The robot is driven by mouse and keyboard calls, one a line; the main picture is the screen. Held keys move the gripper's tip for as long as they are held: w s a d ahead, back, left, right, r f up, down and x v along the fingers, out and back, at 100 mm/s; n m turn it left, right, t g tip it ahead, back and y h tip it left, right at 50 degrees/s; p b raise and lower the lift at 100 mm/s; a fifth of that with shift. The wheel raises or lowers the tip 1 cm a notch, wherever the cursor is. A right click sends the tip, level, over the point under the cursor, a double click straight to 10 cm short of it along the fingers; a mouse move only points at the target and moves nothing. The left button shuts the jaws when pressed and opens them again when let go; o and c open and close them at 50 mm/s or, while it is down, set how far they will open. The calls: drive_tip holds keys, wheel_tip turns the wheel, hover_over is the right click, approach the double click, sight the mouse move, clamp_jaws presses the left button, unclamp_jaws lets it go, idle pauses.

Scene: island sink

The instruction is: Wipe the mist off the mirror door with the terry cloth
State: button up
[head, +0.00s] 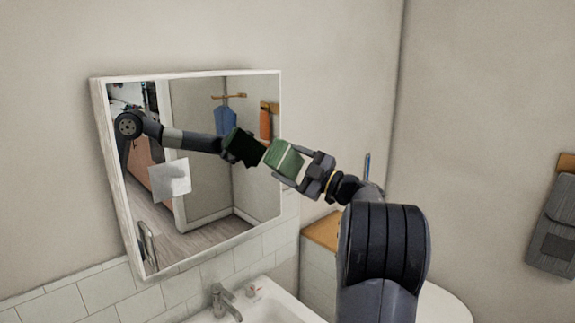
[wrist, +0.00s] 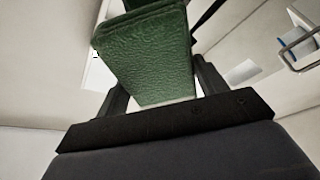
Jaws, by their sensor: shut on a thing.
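The mirror door (head: 205,195) has a white frame and hangs on the wall above the sink. A pale whitish patch of mist (head: 169,181) lies on the left-middle part of its glass. My gripper (head: 298,168) is shut on the green terry cloth (head: 284,159), a folded block held at the mirror's right edge. The cloth's dark reflection shows close to its left, and I cannot tell whether cloth and glass touch. The cloth is right of the mist patch and apart from it. In the wrist view the cloth (wrist: 150,55) sits between both fingers and hides much of what lies beyond.
Below the mirror are white wall tiles (head: 215,268), a tap (head: 222,300) and the white sink (head: 275,305). A wooden-topped ledge (head: 322,230) stands right of the sink. A grey towel (head: 553,230) hangs on the right wall. The air before the mirror's left half looks clear.

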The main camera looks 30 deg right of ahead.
drive_tip(key=shift+s, duration=0.1)
drive_tip(key=shift+s+d+b, duration=0.15)
drive_tip(key=shift+s+b, duration=0.15)
drive_tip(key=shift+s, duration=0.4)
drive_tip(key=shift+s+d+b, duration=0.15)
drive_tip(key=shift+s+b, duration=0.1)
drive_tip(key=shift+s, duration=0.45)
drive_tip(key=w+a+f+y, duration=0.1)
drive_tip(key=w+a+f, duration=0.3)
drive_tip(key=a+f, duration=0.5)
drive_tip(key=s+a+f+m+h, duration=0.1)
drive_tip(key=s+a+f+h, duration=0.1)
drive_tip(key=a+f, duration=0.7)
drive_tip(key=s+a+f+m+t+h, duration=0.1)
drive_tip(key=s+a+f+h, duration=0.2)
drive_tip(key=a+f, duration=0.6)
wheel_tip(320, 180, down, 6)
drive_tip(key=shift+f+t+b, duration=0.15)
drive_tip(key=shift+t+b, duration=0.15)
drive_tip(key=shift+b, duration=0.1)
